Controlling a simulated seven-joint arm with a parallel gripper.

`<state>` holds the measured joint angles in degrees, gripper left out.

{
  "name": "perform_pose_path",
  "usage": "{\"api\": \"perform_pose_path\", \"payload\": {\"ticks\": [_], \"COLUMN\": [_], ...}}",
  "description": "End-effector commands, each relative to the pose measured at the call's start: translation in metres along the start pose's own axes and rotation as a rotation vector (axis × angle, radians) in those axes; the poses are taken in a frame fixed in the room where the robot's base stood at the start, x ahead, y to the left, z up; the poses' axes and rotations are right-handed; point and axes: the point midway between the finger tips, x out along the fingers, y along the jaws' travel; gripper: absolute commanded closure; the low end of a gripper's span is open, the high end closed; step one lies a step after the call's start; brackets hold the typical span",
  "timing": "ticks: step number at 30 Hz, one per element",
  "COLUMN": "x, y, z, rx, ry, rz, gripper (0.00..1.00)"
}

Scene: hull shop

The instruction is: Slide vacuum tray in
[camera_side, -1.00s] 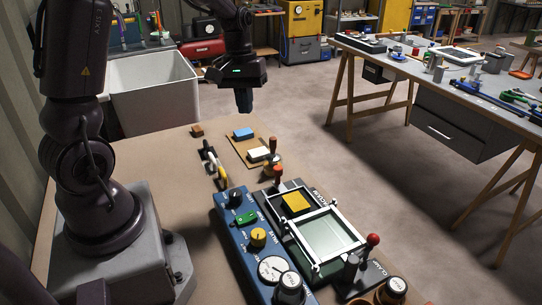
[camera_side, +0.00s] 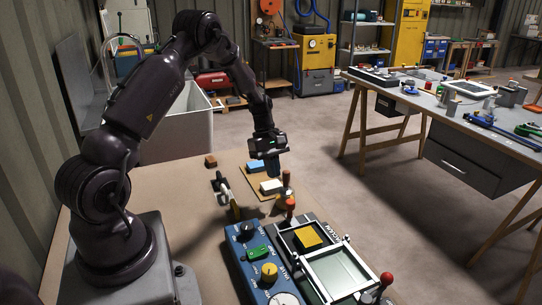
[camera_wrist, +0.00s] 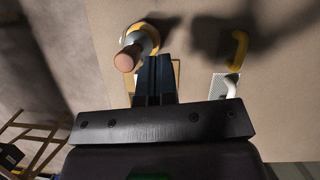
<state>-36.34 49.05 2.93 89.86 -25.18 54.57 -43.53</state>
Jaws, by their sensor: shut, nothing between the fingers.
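The vacuum unit is a black frame (camera_side: 284,240) with a yellow block (camera_side: 308,236) inside, in the side view's lower right. In front of it is a white-rimmed, glass-like tray (camera_side: 352,253). I cannot tell how the tray and frame join. A red-knobbed lever (camera_side: 291,206) stands at the frame's far left corner. My gripper (camera_side: 274,174) is shut and empty, pointing down near the tan board, beyond the frame. In the wrist view its fingers (camera_wrist: 153,68) are beside a round-ended handle (camera_wrist: 125,62) on a yellow ring.
A blue control box (camera_side: 240,250) with knobs stands left of the frame. The tan board (camera_side: 262,192) holds a blue block (camera_side: 256,167) and a white block (camera_side: 271,187). A red-knobbed clamp (camera_side: 386,279) is at the right.

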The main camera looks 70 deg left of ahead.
Motion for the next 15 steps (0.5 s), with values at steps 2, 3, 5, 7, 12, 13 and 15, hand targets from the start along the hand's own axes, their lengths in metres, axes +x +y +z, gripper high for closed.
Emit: {"api": "perform_pose_path", "payload": {"ticks": [2,3,5,7,12,13,15], "x": [0.019,0.027,0.038,0.040,0.047,0.048,0.049], "y": [-0.001,-0.001,-0.001,0.000,0.000,0.000,0.000], "z": [0.001,0.001,0.001,0.015,0.031,0.033,0.036], "rx": [0.001,0.002,0.002,0.006,0.004,0.003,0.003], "ry": [-0.004,-0.002,-0.002,0.000,0.001,0.001,0.001], "rz": [-0.005,-0.004,-0.004,-0.001,0.000,0.000,0.000], "gripper": [1.00,1.00,1.00,1.00,1.00,1.00,1.00]}}
